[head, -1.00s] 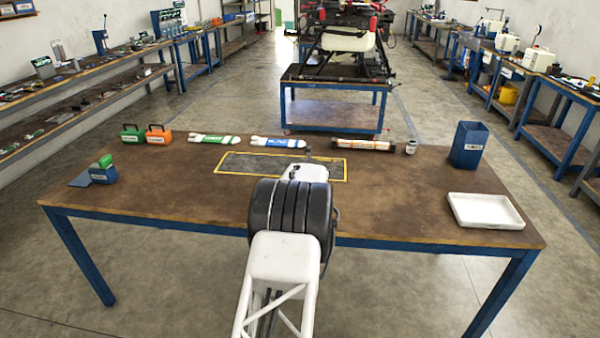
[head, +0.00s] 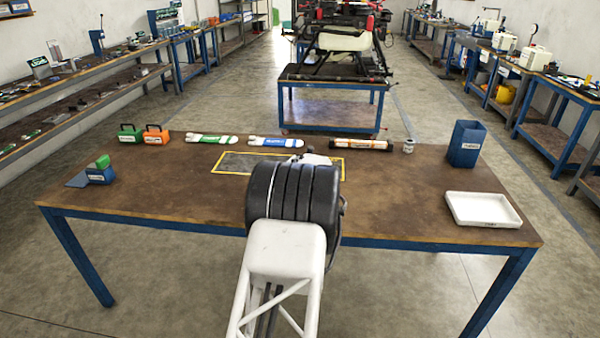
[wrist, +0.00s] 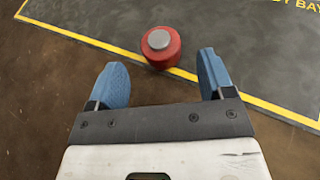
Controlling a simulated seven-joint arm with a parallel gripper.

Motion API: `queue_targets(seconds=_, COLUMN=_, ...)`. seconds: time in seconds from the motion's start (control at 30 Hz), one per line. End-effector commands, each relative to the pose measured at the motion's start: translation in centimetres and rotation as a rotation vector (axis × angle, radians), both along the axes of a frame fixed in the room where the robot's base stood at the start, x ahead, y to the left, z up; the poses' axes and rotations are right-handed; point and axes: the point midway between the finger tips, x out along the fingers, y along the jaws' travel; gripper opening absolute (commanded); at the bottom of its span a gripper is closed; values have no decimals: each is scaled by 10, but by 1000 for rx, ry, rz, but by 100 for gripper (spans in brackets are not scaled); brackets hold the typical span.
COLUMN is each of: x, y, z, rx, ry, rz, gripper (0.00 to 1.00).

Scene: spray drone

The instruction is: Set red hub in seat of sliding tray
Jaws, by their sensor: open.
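The red hub (wrist: 161,47), a short red cylinder with a grey top, stands in the wrist view at the yellow line of the marked mat. My gripper (wrist: 165,78) is open, its two blue fingers apart, with the hub just beyond the fingertips and nearly centred between them. Nothing is between the fingers. In the head view my arm hides the hub and the gripper. I cannot make out a sliding tray with a seat for certain; a blue holder with a green block (head: 100,172) stands at the left of the table.
The dark mat (head: 232,162) has a yellow border. Behind it lie a green tube (head: 211,138), a blue tube (head: 275,142) and an orange tube (head: 360,145). A blue bin (head: 466,144) and a white tray (head: 483,222) stand at right. The table's front left is clear.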

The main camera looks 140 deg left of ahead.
Motion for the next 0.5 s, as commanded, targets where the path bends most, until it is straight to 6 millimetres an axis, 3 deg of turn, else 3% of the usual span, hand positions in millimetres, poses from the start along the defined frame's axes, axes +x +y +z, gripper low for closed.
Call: queue_targets(seconds=0.5, x=7, y=-2, z=3, rx=0, ry=0, rz=-1, gripper=75)
